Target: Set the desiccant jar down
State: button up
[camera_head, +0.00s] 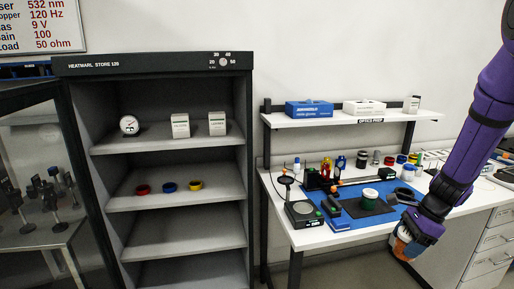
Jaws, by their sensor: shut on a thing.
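My gripper (412,236), at the end of my purple arm on the right, points down in front of the bench's front edge. It is shut on a small orange and white thing, which looks like the desiccant jar (404,248). The jar is partly hidden by the gripper, and no surface shows in contact under it. The bench top (312,240) is white with a blue mat (345,222) on it.
A dark cabinet (152,64) stands open at left, with a gauge (129,125), two white boxes and coloured rings on its shelves. The cabinet's lower shelves are bare.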

jog(key=w+a+f+n+g+h, duration=0.2)
jog(key=w+a+f+n, duration=0.3)
jog(key=n, duration=0.4)
jog(key=w+a+f+n+g+h, duration=0.2)
jog(key=w+a+f+n, duration=0.3)
jog(key=f+n, duration=0.3)
jog(key=n+g, duration=0.1)
jog(key=n, duration=0.1)
jog(key=shift+f+n, duration=0.25)
jog(key=shift+n, duration=0.05)
jog(key=shift+a, duration=0.2)
jog(key=shift+d, duration=0.15)
